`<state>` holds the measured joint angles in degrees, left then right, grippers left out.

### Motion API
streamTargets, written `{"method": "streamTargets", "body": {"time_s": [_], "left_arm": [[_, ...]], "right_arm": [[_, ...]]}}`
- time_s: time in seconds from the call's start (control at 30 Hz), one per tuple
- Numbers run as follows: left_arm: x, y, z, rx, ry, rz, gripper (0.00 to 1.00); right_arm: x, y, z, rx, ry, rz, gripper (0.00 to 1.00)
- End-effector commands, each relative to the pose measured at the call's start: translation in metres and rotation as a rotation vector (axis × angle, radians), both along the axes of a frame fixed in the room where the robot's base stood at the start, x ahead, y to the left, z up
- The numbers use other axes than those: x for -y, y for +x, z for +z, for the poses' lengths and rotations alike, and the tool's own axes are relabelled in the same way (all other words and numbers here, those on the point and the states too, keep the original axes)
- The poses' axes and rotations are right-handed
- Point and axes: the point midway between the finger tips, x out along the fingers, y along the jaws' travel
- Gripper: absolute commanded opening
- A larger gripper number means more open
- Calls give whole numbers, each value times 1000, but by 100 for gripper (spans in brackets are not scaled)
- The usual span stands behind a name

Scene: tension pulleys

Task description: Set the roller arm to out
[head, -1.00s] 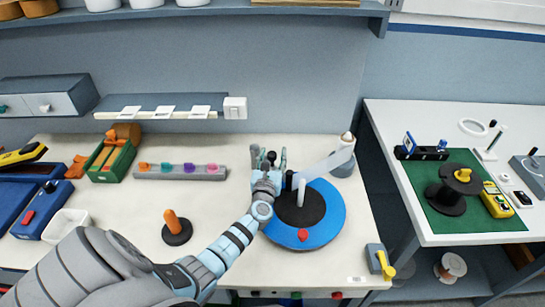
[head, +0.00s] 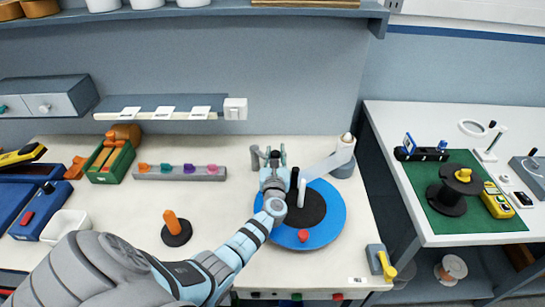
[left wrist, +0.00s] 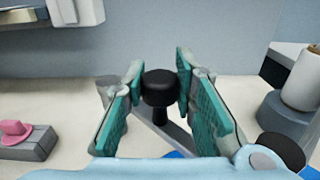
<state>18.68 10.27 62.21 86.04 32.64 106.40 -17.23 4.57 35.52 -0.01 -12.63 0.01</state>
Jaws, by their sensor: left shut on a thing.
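My left gripper (head: 275,155) is behind the left edge of a blue disc (head: 335,215) with a black centre. The left wrist view shows its teal fingers (left wrist: 157,85) shut on a black knob (left wrist: 159,90). The knob stands upright on a grey bar (left wrist: 150,134), which looks like the roller arm; the fingers hide part of it. A grey post (head: 255,157) stands just left of the gripper. A white post (head: 301,193) and a darker black post (head: 294,178) rise by the disc. My right gripper is not in view.
A pale arm (head: 322,168) reaches from a grey stand (head: 343,162) towards the disc. A red knob (head: 303,236) sits at the disc's front. An orange peg (head: 172,222) stands to the left. The bench between peg and coloured-knob rail (head: 180,173) is clear.

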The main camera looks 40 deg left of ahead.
Motion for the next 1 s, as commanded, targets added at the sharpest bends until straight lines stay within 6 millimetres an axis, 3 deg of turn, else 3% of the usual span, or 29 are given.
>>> {"method": "streamTargets", "body": {"time_s": [0.23, 0.27, 0.4, 0.77, 1.0], "left_arm": [[1, 2, 0, -3, 3, 10, 0], [1, 2, 0, -3, 2, 10, 28], [1, 2, 0, -2, 2, 9, 46], [6, -5, 0, -1, 2, 8, 46], [43, -53, -1, -2, -2, 8, 46]], "right_arm": [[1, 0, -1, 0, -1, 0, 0], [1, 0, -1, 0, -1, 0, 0], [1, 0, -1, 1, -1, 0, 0], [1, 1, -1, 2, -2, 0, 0], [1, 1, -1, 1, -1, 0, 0]]}}
